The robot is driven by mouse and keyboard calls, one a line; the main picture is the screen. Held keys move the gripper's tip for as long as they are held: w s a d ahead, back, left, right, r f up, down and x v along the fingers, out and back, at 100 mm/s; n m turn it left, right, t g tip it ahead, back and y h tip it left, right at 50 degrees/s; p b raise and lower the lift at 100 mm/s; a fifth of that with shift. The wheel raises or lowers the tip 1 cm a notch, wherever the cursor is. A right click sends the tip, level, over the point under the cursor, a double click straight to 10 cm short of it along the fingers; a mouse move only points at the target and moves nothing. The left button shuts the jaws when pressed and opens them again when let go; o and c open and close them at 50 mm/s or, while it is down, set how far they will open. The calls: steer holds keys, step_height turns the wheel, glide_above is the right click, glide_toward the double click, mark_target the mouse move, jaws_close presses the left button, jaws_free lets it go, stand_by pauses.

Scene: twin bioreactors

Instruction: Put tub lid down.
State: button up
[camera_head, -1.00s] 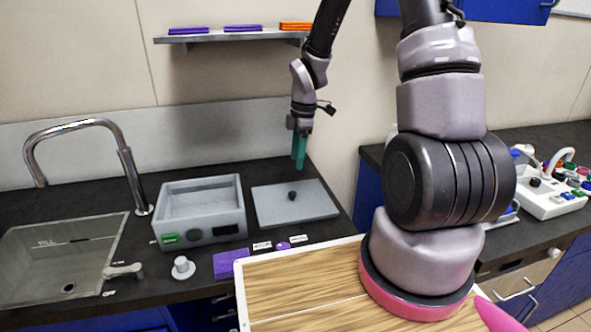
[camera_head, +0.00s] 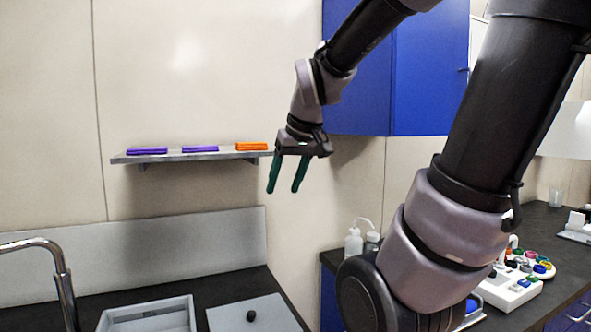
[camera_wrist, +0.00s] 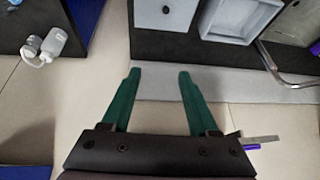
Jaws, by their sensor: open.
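The tub lid (camera_head: 275,318) is a flat grey plate with a black knob (camera_head: 251,315). It lies on the dark counter to the right of the grey tub (camera_head: 150,318), apart from it; the bottom edge of the head view cuts both off. The lid also shows at the top of the wrist view (camera_wrist: 178,14), beside the open tub (camera_wrist: 236,33). My gripper (camera_head: 282,190) has green fingers, spread apart with nothing between them. It is well above the counter, near the right end of the wall shelf. In the wrist view, my gripper (camera_wrist: 157,75) is open and empty.
A wall shelf (camera_head: 190,154) holds purple and orange flat items close to my gripper. A blue cabinet (camera_head: 430,80) hangs to the right. The faucet (camera_head: 62,280) stands at left. White bottles (camera_head: 354,242) stand on the right counter, beyond a gap.

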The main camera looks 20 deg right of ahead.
steer(key=s+r+m+t, duration=0.1)
steer(key=s+r+m, duration=0.2)
steer(key=s+m, duration=0.1)
steer(key=shift+s+r+m+t+y, duration=0.4)
steer(key=shift+s, duration=0.5)
